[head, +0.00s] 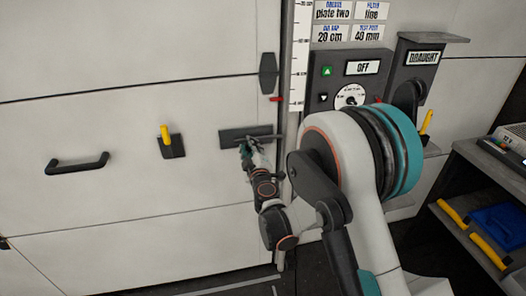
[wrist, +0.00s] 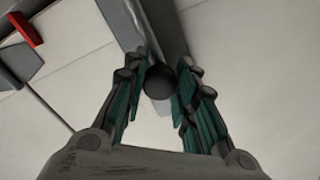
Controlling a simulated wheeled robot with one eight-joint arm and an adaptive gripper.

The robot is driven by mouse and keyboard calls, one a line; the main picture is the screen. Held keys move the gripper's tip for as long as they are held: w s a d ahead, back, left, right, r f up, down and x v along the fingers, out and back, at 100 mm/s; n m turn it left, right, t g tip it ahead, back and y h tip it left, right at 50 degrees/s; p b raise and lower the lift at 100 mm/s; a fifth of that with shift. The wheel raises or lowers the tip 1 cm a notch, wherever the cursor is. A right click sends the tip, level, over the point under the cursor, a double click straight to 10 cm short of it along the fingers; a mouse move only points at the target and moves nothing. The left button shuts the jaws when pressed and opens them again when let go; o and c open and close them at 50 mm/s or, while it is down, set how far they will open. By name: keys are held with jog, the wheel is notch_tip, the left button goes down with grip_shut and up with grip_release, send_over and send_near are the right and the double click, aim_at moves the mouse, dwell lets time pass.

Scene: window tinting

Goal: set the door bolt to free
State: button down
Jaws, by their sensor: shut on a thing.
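The door bolt (head: 231,136) is a dark plate with a bar on the pale door, near the door's right edge. My gripper (head: 247,149) is at the front of it. In the wrist view the bolt's dark round knob (wrist: 160,83) sits between the two teal-padded fingers of my gripper (wrist: 161,92), which is shut on it. A grey bar (wrist: 128,22) runs behind the knob toward the top of that view. My gripper partly hides the bolt, and I cannot read any marking for its setting.
A black handle (head: 77,164) and a yellow-handled holder (head: 171,146) are on the door to the left. A red tab (head: 276,99) is above the bolt. A control panel (head: 323,88) reading OFF and a shelf (head: 456,223) stand to the right.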

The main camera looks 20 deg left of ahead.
jog(key=shift+s+a, duration=0.3)
jog(key=shift+a, duration=0.2)
jog(key=shift+s+a, duration=0.3)
jog(key=shift+a, duration=0.2)
jog(key=c, duration=1.5)
grip_release()
jog(key=shift+o, duration=1.1)
jog(key=shift+s+a, duration=0.15)
jog(key=shift+a, duration=0.05)
jog(key=shift+d, duration=0.1)
jog(key=v, duration=0.7)
jog(key=shift+d, duration=0.2)
